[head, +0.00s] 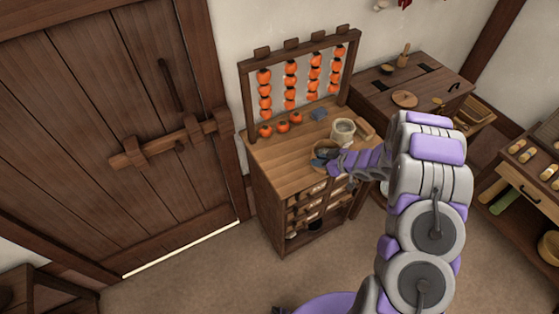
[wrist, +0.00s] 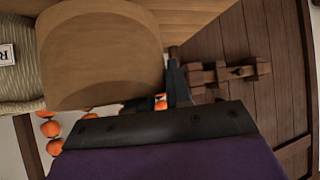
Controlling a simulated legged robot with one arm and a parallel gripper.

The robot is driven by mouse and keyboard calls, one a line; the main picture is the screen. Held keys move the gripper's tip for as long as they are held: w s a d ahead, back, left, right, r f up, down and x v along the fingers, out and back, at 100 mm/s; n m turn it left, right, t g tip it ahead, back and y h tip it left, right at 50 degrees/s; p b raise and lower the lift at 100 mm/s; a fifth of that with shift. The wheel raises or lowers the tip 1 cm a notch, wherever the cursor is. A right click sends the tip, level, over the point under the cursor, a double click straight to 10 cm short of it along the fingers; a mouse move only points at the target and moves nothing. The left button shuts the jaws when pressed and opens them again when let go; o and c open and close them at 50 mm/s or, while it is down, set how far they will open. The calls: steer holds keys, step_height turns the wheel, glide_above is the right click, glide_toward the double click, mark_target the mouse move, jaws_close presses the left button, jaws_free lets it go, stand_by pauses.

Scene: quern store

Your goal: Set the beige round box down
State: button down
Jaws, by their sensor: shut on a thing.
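The beige round box (head: 325,145) shows in the head view at the front right of the cabinet top (head: 280,152), partly hidden by my gripper (head: 324,156). In the wrist view the box (wrist: 98,50) fills the upper left, close to the camera, with a smooth tan surface. My gripper (wrist: 172,95) is shut on it, with a dark finger beside its right edge. I cannot tell whether the box touches the cabinet top or hangs just above it.
A pale jar (head: 343,131) stands right behind the box. Orange persimmons (head: 282,126) and a blue cloth (head: 318,113) lie farther back, under a rack of hanging persimmons (head: 291,85). The left of the top is clear. A barred door (head: 100,120) stands left; a wooden chest (head: 410,85) stands right.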

steer(key=a, duration=0.5)
steer(key=a+f, duration=0.1)
steer(key=a, duration=0.4)
steer(key=w+a, duration=0.1)
steer(key=a, duration=0.4)
steer(key=shift+a+f+b, duration=0.25)
steer(key=shift+f+b, duration=0.05)
steer(key=shift+f, duration=0.05)
steer(key=f, duration=0.1)
steer(key=a+f, duration=0.1)
steer(key=f, duration=0.1)
steer(key=shift+a, duration=0.2)
steer(key=shift+s+a+f, duration=0.1)
steer(key=shift+a+f, duration=0.15)
steer(key=shift+a, duration=0.05)
steer(key=c, duration=1.4)
jaws_free()
steer(key=shift+d, duration=0.3)
steer(key=o, duration=0.4)
steer(key=shift+d+r, duration=0.1)
steer(key=shift+d, duration=0.4)
steer(key=shift+a, duration=0.3)
steer(key=shift+s+r, duration=0.1)
steer(key=shift+r, duration=0.1)
steer(key=shift+v, duration=5.65)
